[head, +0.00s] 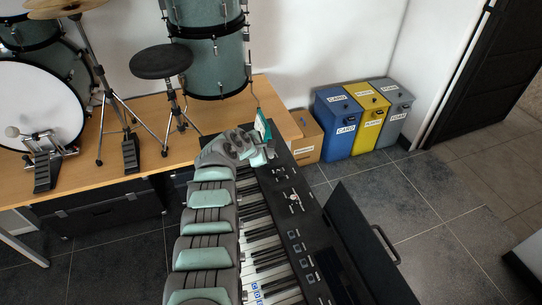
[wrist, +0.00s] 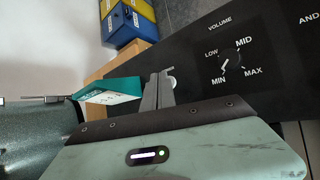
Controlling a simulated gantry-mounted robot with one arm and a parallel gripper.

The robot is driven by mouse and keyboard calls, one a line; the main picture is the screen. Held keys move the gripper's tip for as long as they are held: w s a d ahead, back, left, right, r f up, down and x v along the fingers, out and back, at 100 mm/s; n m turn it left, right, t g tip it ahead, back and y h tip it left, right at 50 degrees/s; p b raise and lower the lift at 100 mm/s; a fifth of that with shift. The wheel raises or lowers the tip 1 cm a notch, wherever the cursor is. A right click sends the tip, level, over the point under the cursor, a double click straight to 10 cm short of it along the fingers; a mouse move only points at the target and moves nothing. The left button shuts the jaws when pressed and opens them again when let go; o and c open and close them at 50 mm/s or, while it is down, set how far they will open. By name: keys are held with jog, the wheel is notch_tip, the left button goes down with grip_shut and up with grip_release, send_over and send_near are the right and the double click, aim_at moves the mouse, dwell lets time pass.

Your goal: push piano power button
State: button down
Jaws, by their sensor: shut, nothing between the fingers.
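The piano (head: 283,185) is a black electric keyboard with a control panel along its right side and a row of white and black keys (head: 262,240). My gripper (wrist: 163,76) is shut and empty, its two grey fingers together over the far end of the black panel. A small round pale button (wrist: 173,83) shows just beside the fingertips in the wrist view, partly hidden by them. I cannot tell whether the fingers touch it. The volume knob (wrist: 231,63) is to the right of the fingers. In the head view my arm hides the fingertips and the button.
A teal and white object (wrist: 112,90) is left of the fingers. A wooden table (head: 100,172) with drums and a stool (head: 161,62) stands beyond. Blue (head: 338,122), yellow (head: 367,115) and grey bins (head: 391,108) and a cardboard box (head: 306,137) are behind the piano.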

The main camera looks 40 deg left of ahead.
jog(key=shift+f, duration=0.15)
jog(key=shift+r+p, duration=0.6)
jog(key=shift+r, duration=0.05)
notch_tip(320, 180, up, 6)
jog(key=p, duration=0.6)
dwell(0.6)
